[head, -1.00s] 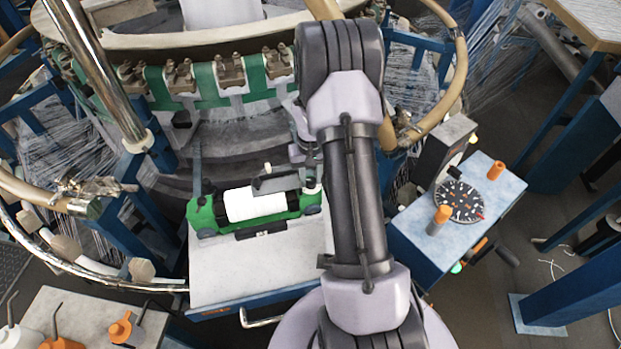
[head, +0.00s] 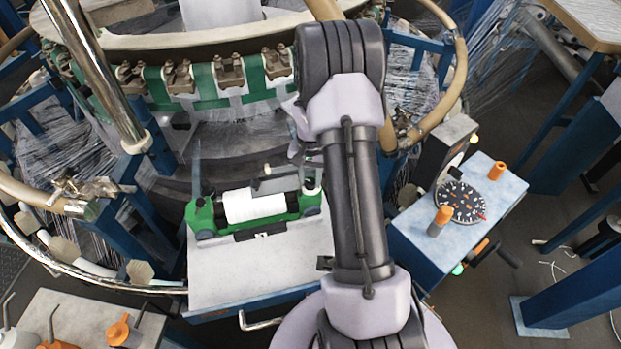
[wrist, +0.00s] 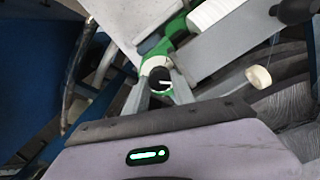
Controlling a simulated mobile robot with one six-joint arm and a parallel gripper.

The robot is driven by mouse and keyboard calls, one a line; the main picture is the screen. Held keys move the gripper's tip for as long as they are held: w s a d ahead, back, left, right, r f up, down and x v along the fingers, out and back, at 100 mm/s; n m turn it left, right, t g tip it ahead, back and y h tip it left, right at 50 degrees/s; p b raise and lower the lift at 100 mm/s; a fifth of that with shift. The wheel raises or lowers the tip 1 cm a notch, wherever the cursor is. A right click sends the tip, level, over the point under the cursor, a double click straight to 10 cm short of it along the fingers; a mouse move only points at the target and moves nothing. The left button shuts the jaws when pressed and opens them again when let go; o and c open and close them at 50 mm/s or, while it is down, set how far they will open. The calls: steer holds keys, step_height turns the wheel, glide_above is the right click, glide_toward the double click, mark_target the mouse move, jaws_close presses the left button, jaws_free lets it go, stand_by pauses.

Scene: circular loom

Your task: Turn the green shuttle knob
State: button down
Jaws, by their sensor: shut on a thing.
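The green shuttle (head: 205,218) lies on a pale table top with a white bobbin (head: 255,206) along its middle. In the wrist view its green end (wrist: 178,25) shows at top centre. The shuttle knob (wrist: 160,79), with a black face, a white mark and a pale rim, sits at this end. My gripper (wrist: 158,92) has its grey fingers on either side of the knob and is shut on it. In the head view my arm hides most of the gripper, and the fingertip contact is not clear.
A small post with a cream cap (wrist: 258,77) stands close to the knob. A blue-sided control box (head: 425,237) with a dial (head: 461,202) and orange knobs stands right of my arm. The loom ring (head: 220,90) rises behind the shuttle. The pale table top (head: 255,265) is clear in front.

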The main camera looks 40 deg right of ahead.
steer(key=c, duration=1.1)
jaws_free()
